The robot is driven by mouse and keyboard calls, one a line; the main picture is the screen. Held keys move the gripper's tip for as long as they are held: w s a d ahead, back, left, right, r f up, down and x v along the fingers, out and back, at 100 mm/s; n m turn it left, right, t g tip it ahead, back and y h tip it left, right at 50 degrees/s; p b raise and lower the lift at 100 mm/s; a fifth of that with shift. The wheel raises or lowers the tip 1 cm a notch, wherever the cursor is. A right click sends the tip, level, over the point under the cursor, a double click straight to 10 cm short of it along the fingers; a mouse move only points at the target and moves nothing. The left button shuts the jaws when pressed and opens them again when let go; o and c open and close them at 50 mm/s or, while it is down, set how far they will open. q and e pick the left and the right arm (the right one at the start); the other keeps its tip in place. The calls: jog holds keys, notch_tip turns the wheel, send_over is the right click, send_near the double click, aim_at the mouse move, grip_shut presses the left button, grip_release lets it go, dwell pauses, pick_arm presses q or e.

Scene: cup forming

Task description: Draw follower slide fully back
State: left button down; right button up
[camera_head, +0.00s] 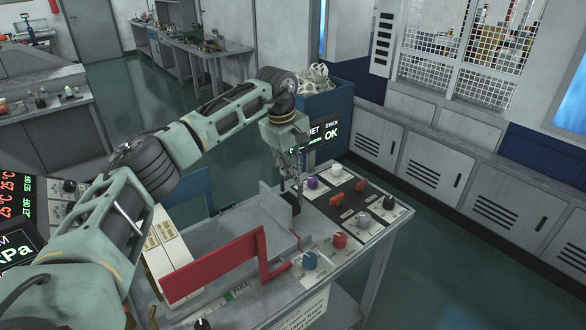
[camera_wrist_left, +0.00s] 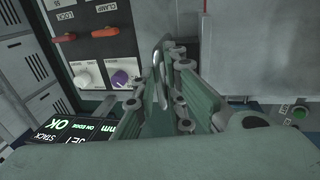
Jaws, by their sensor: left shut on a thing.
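My left gripper (camera_head: 292,182) points down at the far end of the grey bench machine, beside an upright grey plate (camera_head: 274,205) that looks like part of the follower slide. In the left wrist view, its fingers (camera_wrist_left: 161,75) are shut on a thin metal handle (camera_wrist_left: 159,68), seen as a narrow bright loop between them. The grey slide body (camera_wrist_left: 250,45) is close on the right in that view. The fingers hide much of the handle. A small black block (camera_head: 294,201) is just below the fingertips in the head view. My right gripper is not in view.
A control panel (camera_head: 350,208) with knobs and red switches lies right of the slide. A red bent guard (camera_head: 215,266) stands at the bench front. A blue cabinet (camera_head: 328,112) with an "OK" display stands behind. Green floor is open to the left behind the bench.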

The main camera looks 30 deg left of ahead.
pick_arm(q)
jog(key=shift+w+r, duration=0.2)
jog(key=shift+r, duration=0.1)
jog(key=c, duration=2)
grip_release()
jog(key=shift+w+d, duration=0.1)
jog(key=shift+o, duration=0.8)
jog(key=shift+w+f, duration=0.1)
jog(key=shift+f, duration=0.1)
notch_tip(320, 180, up, 12)
jog(key=s, duration=0.2)
jog(key=shift+a+f, duration=0.15)
jog(key=shift+a, duration=0.25)
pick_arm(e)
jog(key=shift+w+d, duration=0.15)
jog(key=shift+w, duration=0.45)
